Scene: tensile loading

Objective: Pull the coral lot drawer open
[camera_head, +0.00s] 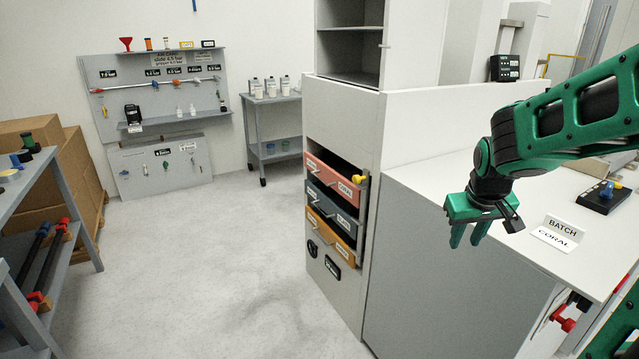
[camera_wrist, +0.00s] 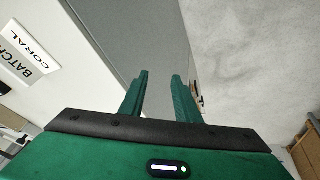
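The coral drawer (camera_head: 331,177) is the top one of three in the white cabinet. Its front is coral-red with pale labels, and a dark gap shows above it. I cannot tell whether it stands out from the cabinet. A small yellow piece (camera_head: 359,179) shows at its right end. My gripper (camera_head: 467,237) hangs fingers down, to the right of the drawers and near the edge of the white counter. In the wrist view its two green fingers (camera_wrist: 160,76) are apart with nothing between them. The coral drawer is not clearly visible there.
A dark grey drawer (camera_head: 331,206) and an orange drawer (camera_head: 330,233) sit below the coral one. The white counter (camera_head: 440,185) carries a BATCH CORAL card (camera_head: 557,232). The floor (camera_head: 220,250) before the drawers is clear. A shelf rack (camera_head: 80,220) stands at left.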

